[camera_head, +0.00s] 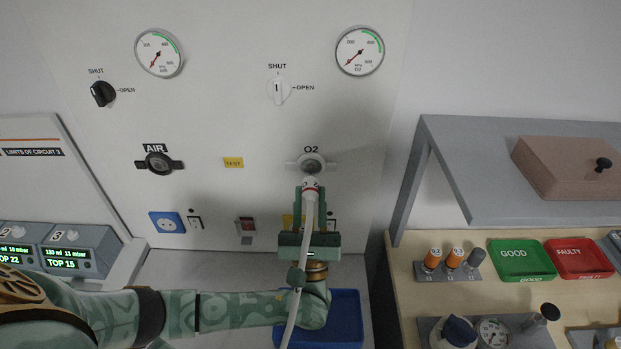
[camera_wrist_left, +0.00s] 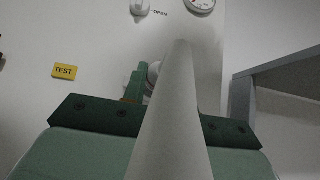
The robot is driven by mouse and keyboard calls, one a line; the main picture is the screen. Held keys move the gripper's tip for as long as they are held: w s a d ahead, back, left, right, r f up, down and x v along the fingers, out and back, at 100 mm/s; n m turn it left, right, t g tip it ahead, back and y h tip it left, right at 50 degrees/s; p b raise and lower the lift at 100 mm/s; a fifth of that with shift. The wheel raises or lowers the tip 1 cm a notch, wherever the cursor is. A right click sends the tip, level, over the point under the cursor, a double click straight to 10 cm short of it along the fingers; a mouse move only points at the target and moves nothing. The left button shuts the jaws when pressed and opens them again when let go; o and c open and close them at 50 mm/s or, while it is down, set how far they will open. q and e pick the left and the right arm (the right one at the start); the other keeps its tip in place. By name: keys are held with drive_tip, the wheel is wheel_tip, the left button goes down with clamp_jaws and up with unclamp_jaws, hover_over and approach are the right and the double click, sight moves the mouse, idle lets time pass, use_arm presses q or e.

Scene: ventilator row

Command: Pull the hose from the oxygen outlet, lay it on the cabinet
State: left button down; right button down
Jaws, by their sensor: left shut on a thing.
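The oxygen outlet (camera_head: 312,162), marked O2, is a round grey fitting on the white wall panel. The white hose (camera_head: 297,300) runs up from the bottom edge to its pale connector with red marks (camera_head: 311,185), just below the outlet in the picture. Much of the outlet's round face shows; I cannot tell how wide any gap is. My left gripper (camera_head: 310,203) is shut on the hose end, fingers pointing up at the panel. In the left wrist view the hose (camera_wrist_left: 172,125) hides much of the fingers. My right gripper is not in view. The grey cabinet top (camera_head: 220,270) lies below the panel.
A blue tray (camera_head: 347,325) sits on the cabinet, partly behind my arm. The AIR outlet (camera_head: 159,162) and knobs are on the panel. To the right, a wooden bench holds green (camera_head: 522,259) and red (camera_head: 580,258) trays under a grey shelf (camera_head: 480,165).

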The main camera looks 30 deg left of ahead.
use_arm(q)
drive_tip(key=shift+s+d, duration=0.15)
drive_tip(key=shift+s, duration=0.15)
idle(0.5)
drive_tip(key=shift+s+d, duration=0.35)
drive_tip(key=shift+s, duration=0.4)
drive_tip(key=shift+s+d, duration=0.35)
drive_tip(key=shift+s, duration=0.35)
drive_tip(key=shift+s+d, duration=0.35)
drive_tip(key=shift+s, duration=0.4)
